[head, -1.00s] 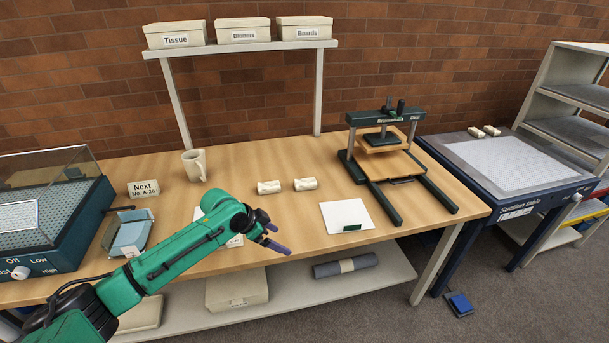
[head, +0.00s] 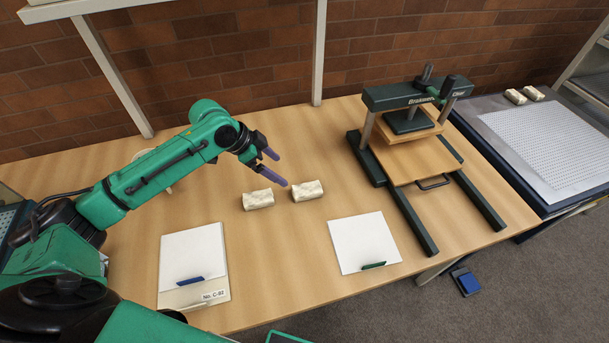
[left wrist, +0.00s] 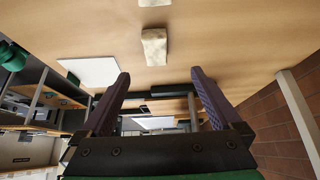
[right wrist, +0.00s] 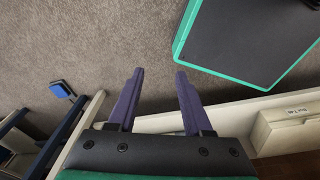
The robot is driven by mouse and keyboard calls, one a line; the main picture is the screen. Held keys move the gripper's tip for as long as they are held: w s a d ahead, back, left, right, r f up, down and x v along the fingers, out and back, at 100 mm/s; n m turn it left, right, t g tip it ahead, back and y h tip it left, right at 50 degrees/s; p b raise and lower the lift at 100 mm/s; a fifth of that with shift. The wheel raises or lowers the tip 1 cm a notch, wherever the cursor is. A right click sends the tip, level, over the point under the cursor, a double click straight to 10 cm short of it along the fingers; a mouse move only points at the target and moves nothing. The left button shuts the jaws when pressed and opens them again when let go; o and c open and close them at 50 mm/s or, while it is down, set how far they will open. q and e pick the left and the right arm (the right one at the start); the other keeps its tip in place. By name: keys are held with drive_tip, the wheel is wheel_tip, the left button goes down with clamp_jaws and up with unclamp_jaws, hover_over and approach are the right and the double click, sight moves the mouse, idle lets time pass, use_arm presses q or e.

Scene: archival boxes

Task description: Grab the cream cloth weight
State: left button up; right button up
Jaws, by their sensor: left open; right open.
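Two cream cloth weights lie side by side on the wooden table in the head view: a left one (head: 258,199) and a right one (head: 307,190). My left gripper (head: 282,171) is open and empty, above the table just behind the weights, its fingers pointing right. In the left wrist view one weight (left wrist: 154,47) lies beyond the open fingers (left wrist: 157,80), and another (left wrist: 154,3) is cut by the top edge. Two more cream weights (head: 524,95) lie on the suction table. My right gripper (right wrist: 158,74) is open and empty, with carpet behind it.
A press (head: 411,125) stands right of the weights. White sheets (head: 195,258) and (head: 362,241) lie in front, with small blue and green pieces on them. A shelf post (head: 319,53) stands behind.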

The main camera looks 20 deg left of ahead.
use_arm(q)
drive_tip(key=p, duration=0.1)
approach(307, 188)
drive_tip(key=shift+s+d+f, duration=0.15)
drive_tip(key=shift+d+f, duration=0.4)
drive_tip(key=shift+f, duration=0.2)
drive_tip(key=x, duration=0.2)
drive_tip(key=p+x, duration=0.1)
drive_tip(key=x, duration=0.3)
drive_tip(key=shift+w+f+p, duration=0.3)
drive_tip(key=shift+w+p, duration=0.05)
drive_tip(key=shift+w, duration=0.1)
drive_tip(key=shift+d+f, duration=0.1)
drive_tip(key=shift+f, duration=0.05)
drive_tip(key=shift+c, duration=0.6)
drive_tip(key=c, duration=1)
drive_tip(key=shift+w, duration=0.1)
clamp_jaws()
use_arm(e)
drive_tip(key=s+r, duration=0.2)
drive_tip(key=shift+s+d+r, duration=0.2)
drive_tip(key=shift+s+r, duration=0.05)
drive_tip(key=shift+r, duration=0.15)
